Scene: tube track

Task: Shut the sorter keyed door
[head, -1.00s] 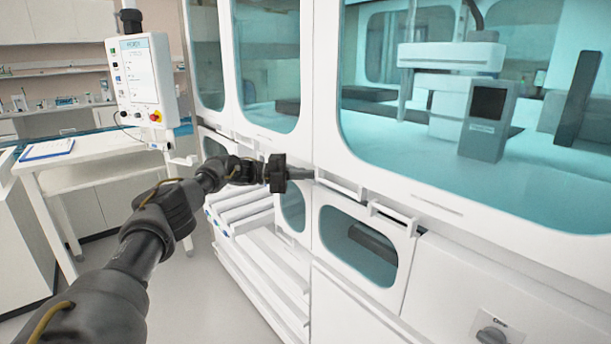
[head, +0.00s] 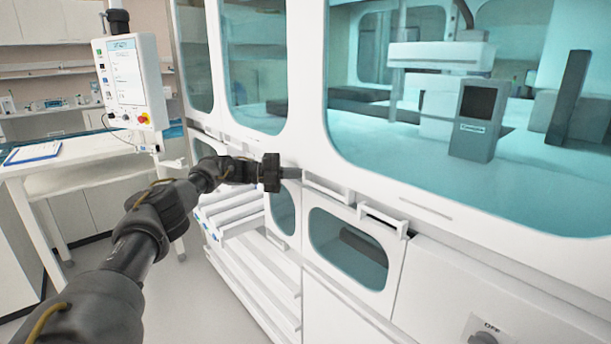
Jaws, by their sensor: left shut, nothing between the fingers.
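The white sorter cabinet (head: 305,75) has large teal windows above and smaller windowed panels below. A lower panel with a rounded window (head: 347,247) and a narrower windowed panel (head: 283,210) are in the middle of the head view. I cannot tell which is the keyed door, or whether either is ajar. White handles (head: 327,188) sit along the seam above them. My left gripper (head: 290,172) is shut and empty, its tip at the cabinet front beside the nearest handle. I cannot tell whether it touches. My right gripper is not in view.
A dark knob marked OFF (head: 483,338) is at the lower right. White slatted shelves (head: 240,232) stand below left of my gripper. Floor (head: 195,300) is clear between.

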